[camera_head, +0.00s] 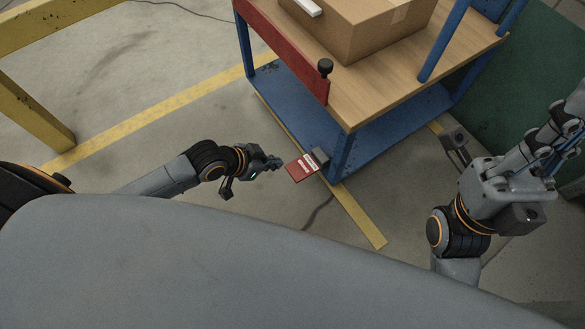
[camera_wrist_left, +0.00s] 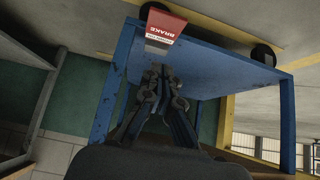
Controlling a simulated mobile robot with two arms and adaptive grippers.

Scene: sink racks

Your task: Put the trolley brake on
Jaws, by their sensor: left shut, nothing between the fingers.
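The trolley (camera_head: 400,138) has a blue frame and a wooden top. Its brake pedal (camera_head: 302,167), a red plate with a white label, sticks out low by the near corner leg. The red plate (camera_wrist_left: 166,22) reads BRAKE in the left wrist view, at the top. I cannot tell whether it is up or pressed down. My left gripper (camera_head: 275,163) is shut and empty, just left of the pedal and apart from it in the head view. Its closed fingers (camera_wrist_left: 165,75) point towards the trolley in the wrist view. My right gripper (camera_head: 574,108) is at the right edge, partly cut off.
A cardboard box (camera_head: 355,28) and a red board (camera_head: 285,50) with a black knob (camera_head: 325,68) are on the trolley. A yellow post frame (camera_head: 35,115) stands at the left. Yellow floor lines (camera_head: 150,122) cross the concrete. Floor left of the trolley is clear.

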